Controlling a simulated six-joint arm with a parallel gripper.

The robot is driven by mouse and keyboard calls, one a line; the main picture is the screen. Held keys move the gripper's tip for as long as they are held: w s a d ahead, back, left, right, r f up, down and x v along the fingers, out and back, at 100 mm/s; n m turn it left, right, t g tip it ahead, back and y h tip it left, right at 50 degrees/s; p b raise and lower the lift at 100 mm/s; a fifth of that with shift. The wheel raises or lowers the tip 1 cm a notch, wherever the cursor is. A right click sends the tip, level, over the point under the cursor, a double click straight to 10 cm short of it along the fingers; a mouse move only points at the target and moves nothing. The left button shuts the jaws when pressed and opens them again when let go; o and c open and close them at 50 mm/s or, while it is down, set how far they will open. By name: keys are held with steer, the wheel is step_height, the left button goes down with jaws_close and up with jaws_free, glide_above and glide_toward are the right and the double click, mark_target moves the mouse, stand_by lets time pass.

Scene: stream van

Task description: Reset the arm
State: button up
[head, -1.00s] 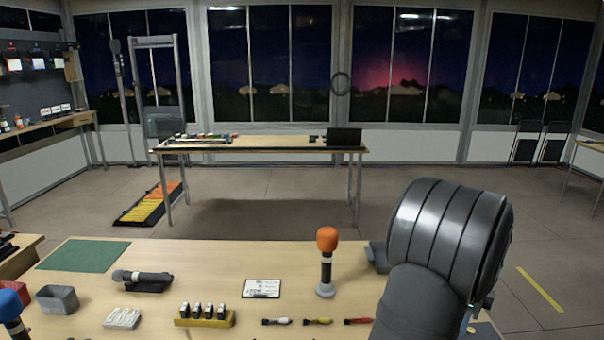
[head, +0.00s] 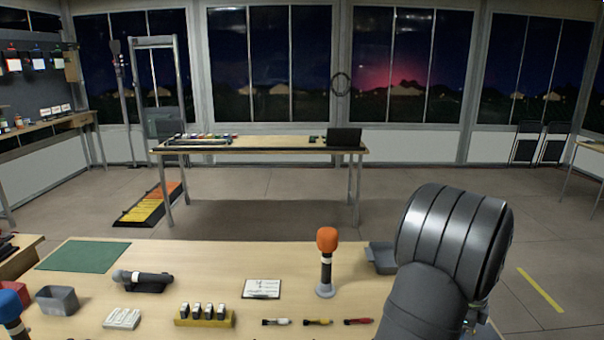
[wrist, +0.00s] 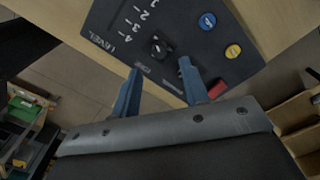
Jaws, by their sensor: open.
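My gripper (wrist: 158,88) shows in the wrist view with its two blue fingers apart and nothing between them. Beyond the fingertips is a dark control panel (wrist: 120,42) with a "LEVEL" scale, a black knob (wrist: 159,48), a blue button (wrist: 208,20), a yellow button (wrist: 233,51) and a red part (wrist: 217,89). I cannot tell whether the fingers touch the panel; they appear apart from the knob. In the head view my arm fills the lower right and hides my gripper.
The wooden table (head: 215,275) holds an orange-topped microphone (head: 327,262), a lying microphone (head: 142,280), a clipboard (head: 262,289), a yellow holder (head: 203,315), cable connectors (head: 318,321), a grey bin (head: 57,300) and a green mat (head: 85,256). A grey tray (head: 381,257) stands beside my arm.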

step_height(320, 180, down, 6)
steer(key=shift+r, duration=0.2)
steer(key=shift+r+n, duration=0.15)
steer(key=shift+n, duration=1.35)
steer(key=n, duration=1)
steer(key=shift+w, duration=0.1)
steer(key=n, duration=0.4)
steer(key=shift+n, duration=0.3)
